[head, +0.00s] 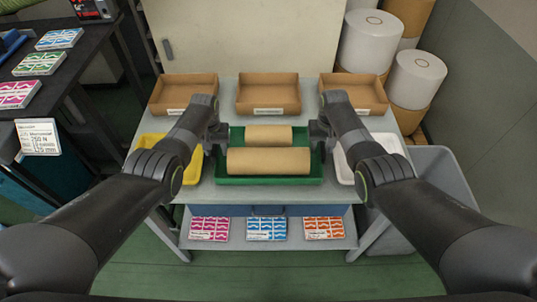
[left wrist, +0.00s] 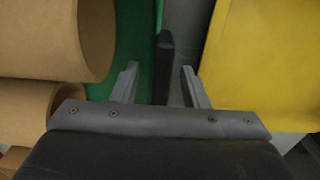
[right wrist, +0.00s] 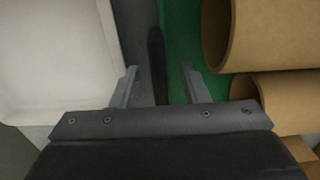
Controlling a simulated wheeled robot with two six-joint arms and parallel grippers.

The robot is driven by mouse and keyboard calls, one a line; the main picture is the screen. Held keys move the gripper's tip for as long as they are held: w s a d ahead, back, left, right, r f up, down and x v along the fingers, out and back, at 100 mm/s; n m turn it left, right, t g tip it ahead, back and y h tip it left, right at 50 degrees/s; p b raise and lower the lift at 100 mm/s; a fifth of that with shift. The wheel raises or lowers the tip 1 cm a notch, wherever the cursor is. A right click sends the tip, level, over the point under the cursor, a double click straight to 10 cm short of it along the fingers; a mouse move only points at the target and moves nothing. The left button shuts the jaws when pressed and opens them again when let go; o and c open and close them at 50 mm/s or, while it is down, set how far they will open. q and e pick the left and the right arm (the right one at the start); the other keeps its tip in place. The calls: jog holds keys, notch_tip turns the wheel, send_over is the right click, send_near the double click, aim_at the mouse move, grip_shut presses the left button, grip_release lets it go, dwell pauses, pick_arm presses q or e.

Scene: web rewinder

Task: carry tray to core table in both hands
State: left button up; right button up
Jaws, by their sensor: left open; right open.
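A green tray (head: 268,181) sits on the grey table with two brown cardboard cores (head: 268,160) lying across it, one behind the other. My left gripper (head: 221,132) is open at the tray's left end. In the left wrist view a dark upright handle-like bar (left wrist: 165,60) stands between its fingers, beside the green wall (left wrist: 135,40). My right gripper (head: 317,131) is open at the right end. In the right wrist view a similar dark bar (right wrist: 156,60) shows between its fingers, next to the green wall (right wrist: 178,40). Whether any finger touches a bar, I cannot tell.
A yellow tray (head: 190,172) lies close on the left and a white tray (head: 343,165) on the right. Several brown boxes (head: 268,93) line the table's back. Labelled packs (head: 267,228) lie on the shelf below. A dark table (head: 30,95) stands at left, a grey bin (head: 440,180) at right.

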pick_arm(q)
grip_shut()
pick_arm(e)
grip_shut()
pick_arm(q)
jog(key=shift+w+r, duration=0.1)
jog(key=shift+r, duration=0.15)
pick_arm(e)
jog(key=shift+w+r, duration=0.1)
jog(key=shift+r, duration=0.15)
